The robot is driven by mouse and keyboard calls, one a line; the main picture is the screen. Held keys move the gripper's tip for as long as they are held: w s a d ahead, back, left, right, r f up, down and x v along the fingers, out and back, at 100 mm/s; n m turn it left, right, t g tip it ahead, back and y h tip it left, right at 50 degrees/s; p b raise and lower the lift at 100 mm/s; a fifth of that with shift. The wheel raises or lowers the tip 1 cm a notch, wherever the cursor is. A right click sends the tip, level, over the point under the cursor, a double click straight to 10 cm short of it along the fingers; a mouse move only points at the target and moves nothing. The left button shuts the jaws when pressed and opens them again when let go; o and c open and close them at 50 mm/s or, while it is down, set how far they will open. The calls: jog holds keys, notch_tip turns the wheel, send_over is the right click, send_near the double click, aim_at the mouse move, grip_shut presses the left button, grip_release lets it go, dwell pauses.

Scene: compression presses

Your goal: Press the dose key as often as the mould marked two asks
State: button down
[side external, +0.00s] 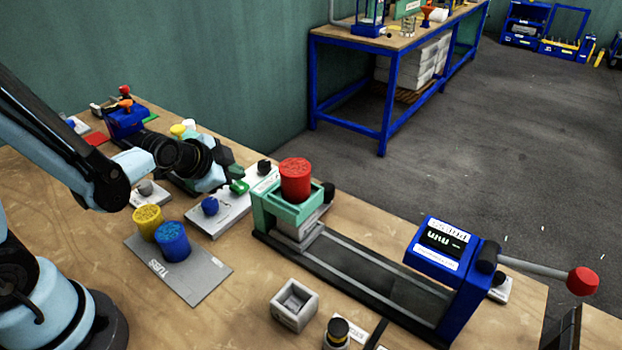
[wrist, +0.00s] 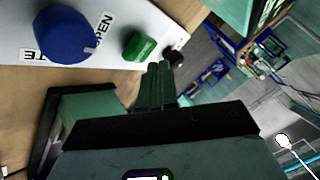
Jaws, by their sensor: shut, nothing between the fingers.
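My gripper (wrist: 160,68) is shut and empty, with its fingertips close to a green key (wrist: 138,46) on a white panel; I cannot tell whether they touch. The side view also shows my gripper (side external: 228,172) beside the green key (side external: 240,186). No label on this key is readable, so I cannot tell that it is the dose key. A blue knob (wrist: 64,35) sits on the same panel, by the word OPEN; the knob also shows in the side view (side external: 210,206). No mould marked two can be made out.
A teal holder (side external: 268,212) with a red cylinder (side external: 296,179) stands on the rails of a blue press (side external: 446,250). The press has a red-tipped lever. Yellow (side external: 148,222) and blue (side external: 173,241) cylinders stand on a grey plate. An empty square cup (side external: 295,303) is in front.

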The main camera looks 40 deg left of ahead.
aim_at(237, 188)
jog(key=shift+f, duration=0.15)
jog(key=shift+f, duration=0.3)
jog(key=shift+r, duration=0.1)
dwell(0.6)
jog(key=shift+r, duration=0.35)
jog(key=shift+r, duration=2.5)
